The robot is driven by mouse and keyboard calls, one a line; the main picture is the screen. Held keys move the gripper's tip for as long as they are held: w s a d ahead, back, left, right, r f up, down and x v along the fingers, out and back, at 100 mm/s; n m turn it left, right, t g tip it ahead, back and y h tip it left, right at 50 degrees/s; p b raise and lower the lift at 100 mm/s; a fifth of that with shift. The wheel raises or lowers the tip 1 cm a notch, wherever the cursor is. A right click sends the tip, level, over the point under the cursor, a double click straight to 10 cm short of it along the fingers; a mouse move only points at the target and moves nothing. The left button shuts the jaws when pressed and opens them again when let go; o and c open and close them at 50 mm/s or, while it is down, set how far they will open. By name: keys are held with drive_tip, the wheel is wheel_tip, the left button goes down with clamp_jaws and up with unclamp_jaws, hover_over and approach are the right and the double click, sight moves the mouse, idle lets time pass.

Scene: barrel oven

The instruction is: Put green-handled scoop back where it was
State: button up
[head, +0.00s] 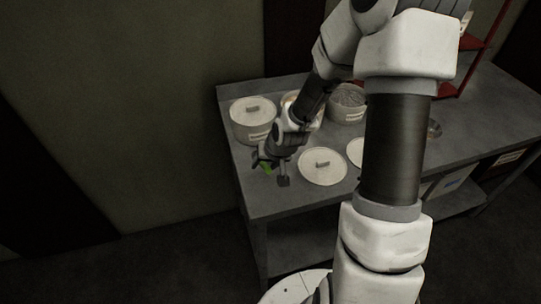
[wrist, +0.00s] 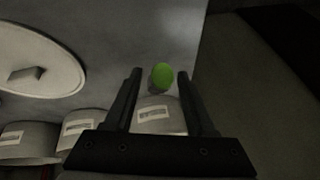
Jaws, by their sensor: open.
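The scoop's green handle (head: 267,167) shows as a small patch at my gripper, near the left front part of the grey table. In the wrist view its rounded green end (wrist: 162,76) lies between my two fingertips, with a gap on each side. A little grey shows beneath the green; the rest of the scoop is hidden. My gripper (head: 270,172) is open and low over the table; it also shows in the wrist view (wrist: 160,74). I cannot tell whether the scoop rests on the tabletop.
A lidded canister (head: 250,132) stands at the table's back left. A labelled canister (wrist: 159,116) shows beyond my fingers. An open canister (head: 347,103) with grey contents stands farther right. A round lid (head: 322,172) lies flat right of my gripper. The table's (head: 265,203) front left corner is clear.

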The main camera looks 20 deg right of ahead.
drive_tip(key=p+v, duration=0.4)
drive_tip(key=v, duration=0.7)
drive_tip(key=shift+r, duration=0.25)
drive_tip(key=shift+s, duration=0.1)
